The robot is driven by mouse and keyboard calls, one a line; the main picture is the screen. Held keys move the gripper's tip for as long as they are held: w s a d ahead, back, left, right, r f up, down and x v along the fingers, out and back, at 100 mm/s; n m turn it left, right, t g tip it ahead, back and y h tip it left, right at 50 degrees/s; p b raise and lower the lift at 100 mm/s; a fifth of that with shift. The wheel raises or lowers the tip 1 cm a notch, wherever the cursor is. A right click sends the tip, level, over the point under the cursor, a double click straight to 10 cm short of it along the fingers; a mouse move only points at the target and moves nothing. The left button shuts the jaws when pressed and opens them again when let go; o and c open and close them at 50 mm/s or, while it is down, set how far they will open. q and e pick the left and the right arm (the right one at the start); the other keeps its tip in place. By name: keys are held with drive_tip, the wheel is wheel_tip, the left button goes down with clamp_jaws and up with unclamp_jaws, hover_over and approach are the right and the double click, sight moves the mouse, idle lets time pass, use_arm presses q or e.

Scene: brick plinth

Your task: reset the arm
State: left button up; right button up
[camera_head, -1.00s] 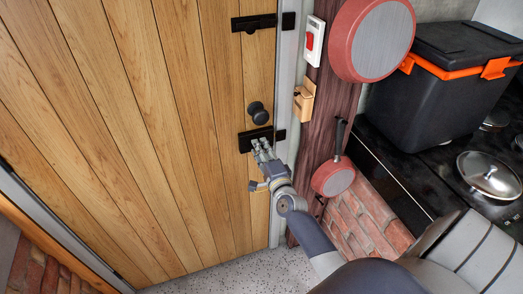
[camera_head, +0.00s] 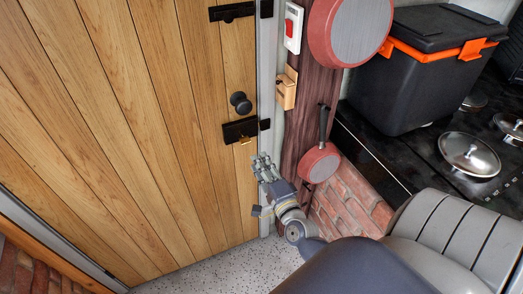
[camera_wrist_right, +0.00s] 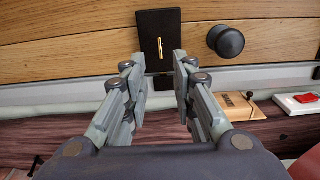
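My right gripper (camera_head: 263,165) is in front of the door's right edge, below the black lock plate (camera_head: 240,130). In the right wrist view the gripper (camera_wrist_right: 160,75) has its two fingers apart with nothing between them. The lock plate (camera_wrist_right: 158,22) with a small brass key or lever (camera_wrist_right: 160,48) shows just beyond the fingertips, apart from them. The round black door knob (camera_head: 240,102) sits above the plate. The wooden door (camera_head: 130,120) looks shut against its frame. My left gripper is not in view.
Pans (camera_head: 347,35) and (camera_head: 320,163) hang on the dark wood post (camera_head: 300,130), right of the gripper. A red switch (camera_head: 293,28) and wooden holder (camera_head: 286,88) are above. A black box (camera_head: 420,75) and pot lid (camera_head: 469,154) stand on the hob. Speckled floor (camera_head: 225,268) is clear.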

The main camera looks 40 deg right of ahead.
idle(0.5)
drive_tip(key=s+a+f+n+g+y, duration=0.1)
drive_tip(key=s+a+f+n+g, duration=0.2)
drive_tip(key=f, duration=0.7)
drive_tip(key=s+a+f+n+g+y, duration=0.2)
drive_tip(key=s+a+f+n, duration=0.15)
drive_tip(key=f, duration=0.65)
drive_tip(key=s+a+f+n+g+y, duration=0.1)
drive_tip(key=s+a+f+n+g, duration=0.25)
drive_tip(key=f, duration=0.65)
drive_tip(key=s+a+f+n+g, duration=0.1)
drive_tip(key=s+f+n+g, duration=0.3)
drive_tip(key=s+f, duration=0.5)
drive_tip(key=s+f+n+g, duration=0.4)
drive_tip(key=s+f+n, duration=0.5)
drive_tip(key=s, duration=1.3)
drive_tip(key=shift+a+f, duration=0.15)
drive_tip(key=shift+a, duration=0.25)
